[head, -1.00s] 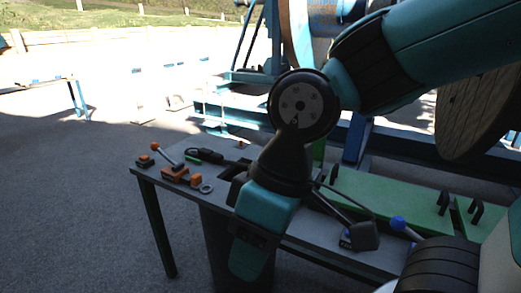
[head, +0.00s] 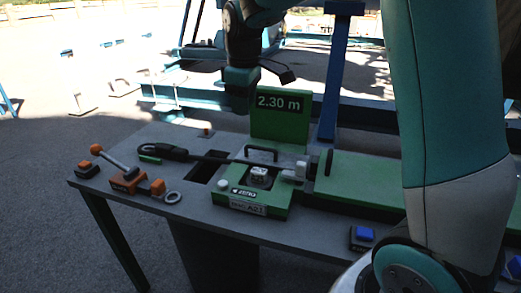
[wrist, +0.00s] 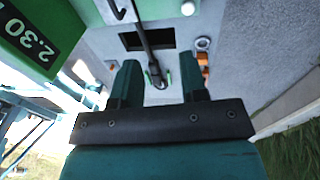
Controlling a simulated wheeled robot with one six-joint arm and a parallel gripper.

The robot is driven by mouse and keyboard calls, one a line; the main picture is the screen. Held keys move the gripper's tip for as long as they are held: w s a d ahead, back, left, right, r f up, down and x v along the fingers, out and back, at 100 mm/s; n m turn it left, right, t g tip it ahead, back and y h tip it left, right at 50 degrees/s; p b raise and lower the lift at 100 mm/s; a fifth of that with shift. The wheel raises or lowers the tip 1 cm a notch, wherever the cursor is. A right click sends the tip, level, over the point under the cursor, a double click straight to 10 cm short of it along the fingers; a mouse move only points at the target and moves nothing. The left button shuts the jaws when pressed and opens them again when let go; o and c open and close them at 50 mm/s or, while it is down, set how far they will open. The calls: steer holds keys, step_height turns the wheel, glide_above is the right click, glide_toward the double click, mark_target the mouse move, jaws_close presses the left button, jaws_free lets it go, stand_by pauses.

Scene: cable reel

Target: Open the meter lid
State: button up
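The meter (head: 240,200) is a green box with a pale label on the bench, left of a long green cover. A black handle (head: 262,150) stands at the back of its top, and a small light-grey part shows in a dark recess there. A green "2.30 m" display (head: 281,118) stands upright behind the meter. My gripper (head: 240,105) points down above the bench, behind and left of the meter, touching nothing visible. In the wrist view my gripper (wrist: 160,65) has its fingers apart and empty.
A black cable (head: 215,158) runs from a black-handled piece into the meter, over a dark slot in the bench. A blue button box (head: 362,237) is at front right. Blue reel framing stands behind.

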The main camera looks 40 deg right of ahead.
steer(key=h, duration=0.1)
glide_above(262, 148)
steer(key=s+a, duration=0.2)
steer(key=a, duration=0.1)
steer(key=x, duration=1.9)
steer(key=shift+s+d+f+b, duration=0.15)
steer(key=shift+s+d+b, duration=0.05)
steer(key=shift+s+b, duration=0.2)
jaws_close()
